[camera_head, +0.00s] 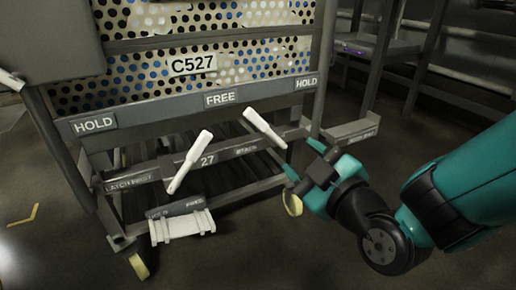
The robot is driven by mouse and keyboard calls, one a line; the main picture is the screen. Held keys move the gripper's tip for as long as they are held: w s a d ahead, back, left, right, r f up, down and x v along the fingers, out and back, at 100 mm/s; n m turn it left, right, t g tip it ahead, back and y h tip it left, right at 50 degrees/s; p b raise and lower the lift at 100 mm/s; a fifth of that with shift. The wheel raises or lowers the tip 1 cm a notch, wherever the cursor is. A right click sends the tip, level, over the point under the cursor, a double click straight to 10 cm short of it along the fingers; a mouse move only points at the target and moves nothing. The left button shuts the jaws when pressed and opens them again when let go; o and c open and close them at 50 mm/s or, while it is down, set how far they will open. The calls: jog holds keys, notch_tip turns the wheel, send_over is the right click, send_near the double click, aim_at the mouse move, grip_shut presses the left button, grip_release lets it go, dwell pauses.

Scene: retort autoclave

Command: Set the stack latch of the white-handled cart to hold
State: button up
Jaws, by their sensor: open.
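The cart carries a C527 plate (193,64) on its perforated basket. Its upper bar (160,108) reads HOLD at the left, FREE in the middle and HOLD at the right. Two white-handled levers hang below that bar. The left lever (188,164) slants with its upper end to the right. The right lever (264,128) slants with its upper end to the left, near and below FREE. I cannot tell for certain which lever is the stack latch. My gripper (306,170) is open and empty, to the right of and below the right lever, apart from it.
A lower bar (225,155) carries 27 and small labels, one reading like LATCH FIRST. A white pedal-like part (180,228) sits low at the front. A cart caster (138,266) stands at left. A grey rack (380,45) stands behind; floor in front is clear.

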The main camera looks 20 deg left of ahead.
jog(key=p, duration=1.6)
send_near(258, 122)
jog(key=x, duration=0.4)
jog(key=shift+w+a+r, duration=0.25)
jog(key=shift+r, duration=0.05)
jog(key=b+x, duration=0.1)
jog(key=x, duration=0.1)
jog(key=f+b+x, duration=0.1)
jog(key=x, duration=0.1)
jog(key=shift+w+a, duration=0.1)
jog(key=shift+w+a+r+b, duration=0.15)
jog(key=shift+w+a+b, duration=0.2)
jog(key=shift+w+a, duration=0.15)
grip_shut()
